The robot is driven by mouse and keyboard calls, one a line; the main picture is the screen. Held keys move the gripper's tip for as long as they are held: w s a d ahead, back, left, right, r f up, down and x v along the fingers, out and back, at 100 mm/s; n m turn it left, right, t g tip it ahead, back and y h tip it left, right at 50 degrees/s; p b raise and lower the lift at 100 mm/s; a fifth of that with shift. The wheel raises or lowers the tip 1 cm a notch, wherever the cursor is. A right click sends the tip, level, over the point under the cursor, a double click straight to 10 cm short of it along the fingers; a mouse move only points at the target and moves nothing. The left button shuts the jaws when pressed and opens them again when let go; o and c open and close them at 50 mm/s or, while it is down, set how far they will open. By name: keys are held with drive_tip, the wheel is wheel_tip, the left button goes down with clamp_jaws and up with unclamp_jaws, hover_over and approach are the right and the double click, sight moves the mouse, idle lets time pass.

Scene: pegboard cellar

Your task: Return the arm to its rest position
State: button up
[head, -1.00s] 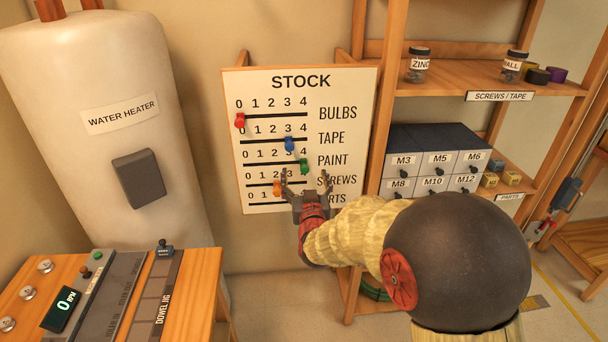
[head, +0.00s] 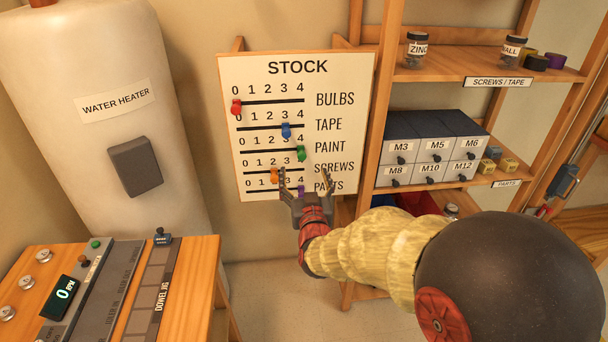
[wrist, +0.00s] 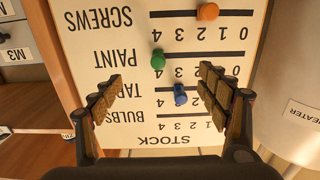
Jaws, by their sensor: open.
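My gripper (head: 306,184) is open and empty in front of the lower part of the STOCK board (head: 345,72). In the wrist view its two fingers (wrist: 160,98) stand wide apart, with the board upside down behind them. No slider is between the fingers in their grasp. On the board a red slider (head: 236,107) is at 0, a blue slider (head: 286,131) near 3, a green slider (head: 301,154) near 4 and an orange slider (head: 275,176) near 2. A purple slider (head: 301,191) on the bottom row is partly hidden by my gripper.
A wooden shelf (head: 440,75) with jars and grey drawers (head: 432,151) stands to the right. A water heater (head: 85,60) stands at the left. A wooden bench (head: 200,275) with a control panel is at the lower left. Bare floor (head: 270,300) shows between.

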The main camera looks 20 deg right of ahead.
idle(0.3)
drive_tip(key=s+a+f+n+g+y, duration=0.1)
drive_tip(key=s+a+f+g+y, duration=0.15)
drive_tip(key=f, duration=0.35)
drive_tip(key=s+a+f+g+y, duration=0.1)
drive_tip(key=a+f+g, duration=0.15)
drive_tip(key=f, duration=0.35)
drive_tip(key=s+a+f+g+y, duration=0.2)
drive_tip(key=s+a+g, duration=0.15)
drive_tip(key=s, duration=0.55)
drive_tip(key=s+a+r+n+g+p, duration=0.1)
drive_tip(key=s+r+g, duration=0.15)
drive_tip(key=s, duration=0.35)
drive_tip(key=s+r+g, duration=0.1)
drive_tip(key=s+r, duration=0.3)
drive_tip(key=s, duration=0.3)
drive_tip(key=s+a+r+n+g+p, duration=0.1)
drive_tip(key=s+r, duration=0.2)
drive_tip(key=s, duration=0.3)
wheel_tip(320, 180, up, 6)
drive_tip(key=t, duration=0.1)
drive_tip(key=shift+s+r+n+p, duration=0.15)
drive_tip(key=shift+s+n+p, duration=0.15)
drive_tip(key=shift+p, duration=0.15)
idle(1.6)
